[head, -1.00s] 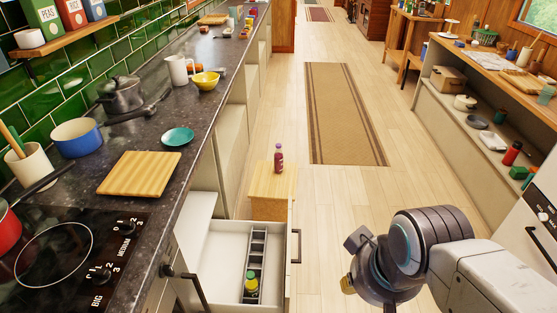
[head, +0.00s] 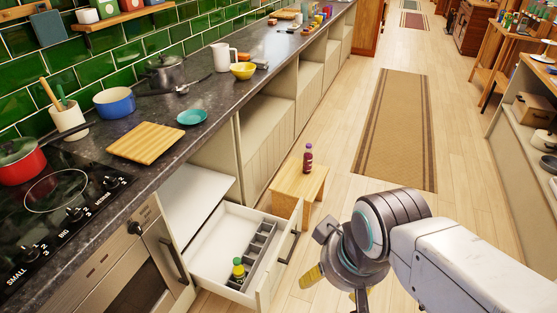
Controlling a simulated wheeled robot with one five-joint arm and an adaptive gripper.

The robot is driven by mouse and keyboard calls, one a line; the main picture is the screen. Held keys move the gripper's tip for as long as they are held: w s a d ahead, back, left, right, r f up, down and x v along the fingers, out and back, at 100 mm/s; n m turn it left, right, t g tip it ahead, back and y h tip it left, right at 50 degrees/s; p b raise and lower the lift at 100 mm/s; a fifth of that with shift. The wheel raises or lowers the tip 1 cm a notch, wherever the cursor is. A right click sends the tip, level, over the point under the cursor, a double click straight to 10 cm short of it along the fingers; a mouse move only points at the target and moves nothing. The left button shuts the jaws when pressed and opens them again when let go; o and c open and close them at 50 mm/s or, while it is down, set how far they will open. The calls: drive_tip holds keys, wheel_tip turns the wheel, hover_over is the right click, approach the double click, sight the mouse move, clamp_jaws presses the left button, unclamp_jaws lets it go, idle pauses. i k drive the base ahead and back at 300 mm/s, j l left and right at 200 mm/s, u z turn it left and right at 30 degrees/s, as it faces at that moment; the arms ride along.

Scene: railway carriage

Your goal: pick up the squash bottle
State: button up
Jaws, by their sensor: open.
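A dark red-purple bottle with a purple cap (head: 308,158), which looks like the squash bottle, stands upright on a small wooden stool (head: 291,182). The stool is on the floor beyond the open drawer. My gripper (head: 336,288) is in the lower middle of the head view, nearer to me than the stool and apart from the bottle. It is open, partly hidden by my wrist and cut by the lower edge, and I see nothing held in it.
An open drawer (head: 212,258) juts out in front of the stool, with a green-capped bottle (head: 238,270) inside. The counter (head: 215,108) runs along the left. A striped rug (head: 395,130) lies on clear floor beyond. Shelving (head: 512,140) stands at the right.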

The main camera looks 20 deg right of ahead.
sight(308, 159)
drive_tip(key=i+l+u, duration=0.25)
drive_tip(key=l+u, duration=0.25)
drive_tip(key=l, duration=0.2)
drive_tip(key=i+l+u, duration=0.15)
drive_tip(key=l+u, duration=0.3)
drive_tip(key=l, duration=0.3)
drive_tip(key=l+u, duration=0.5)
drive_tip(key=l, duration=0.25)
drive_tip(key=l+u, duration=0.35)
drive_tip(key=l, duration=0.3)
drive_tip(key=l+u, duration=0.35)
drive_tip(key=l, duration=0.3)
drive_tip(key=l+u, duration=0.35)
drive_tip(key=l, duration=0.3)
